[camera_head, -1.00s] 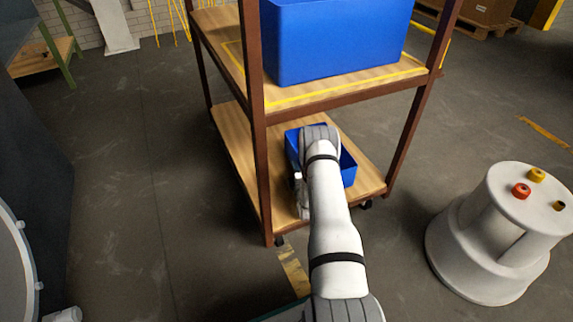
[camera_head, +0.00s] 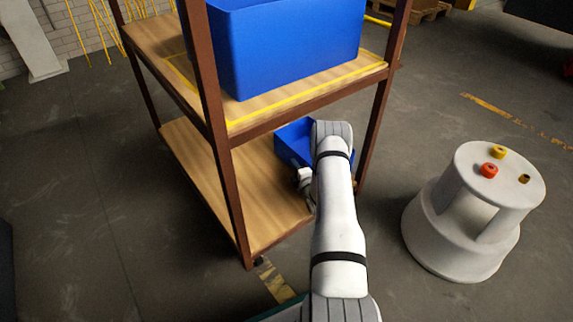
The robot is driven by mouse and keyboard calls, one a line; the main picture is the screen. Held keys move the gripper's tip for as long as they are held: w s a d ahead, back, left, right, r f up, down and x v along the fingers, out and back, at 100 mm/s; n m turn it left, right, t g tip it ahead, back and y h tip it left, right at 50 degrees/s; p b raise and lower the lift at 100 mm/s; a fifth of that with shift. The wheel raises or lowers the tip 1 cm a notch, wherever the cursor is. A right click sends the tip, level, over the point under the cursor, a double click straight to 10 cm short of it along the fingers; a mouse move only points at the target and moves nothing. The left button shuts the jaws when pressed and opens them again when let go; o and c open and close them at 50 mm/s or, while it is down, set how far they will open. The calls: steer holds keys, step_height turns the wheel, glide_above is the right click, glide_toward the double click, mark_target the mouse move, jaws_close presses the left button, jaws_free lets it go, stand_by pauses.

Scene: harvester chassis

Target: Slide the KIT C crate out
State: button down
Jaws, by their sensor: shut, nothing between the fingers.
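A small open-topped blue crate (camera_head: 291,146) sits on the wooden lower shelf (camera_head: 240,190) of a brown-framed rack, at the shelf's right side. No label reads on it, so I cannot tell from this view that it is KIT C. My arm covers much of its front and right part. My gripper (camera_head: 304,180) shows only in part, low at the crate's near left side, left of my wrist. It is shut and holds nothing. Its fingertips are too small and hidden to tell whether they touch the crate.
A large blue bin (camera_head: 290,45) stands on the upper shelf, above the small crate. Rack posts (camera_head: 228,180) flank the lower shelf. A white round step stool (camera_head: 470,215) with knobs stands at right. The lower shelf's left part and the floor left of the rack are bare.

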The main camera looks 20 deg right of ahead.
steer(key=shift+w+d+f, duration=0.15)
steer(key=shift+w+d, duration=0.1)
steer(key=shift+d, duration=0.5)
steer(key=shift+w+d+b, duration=0.25)
steer(key=shift+w+b, duration=0.05)
steer(key=shift+b, duration=0.05)
steer(key=shift+a, duration=0.1)
steer(key=shift+s, duration=0.1)
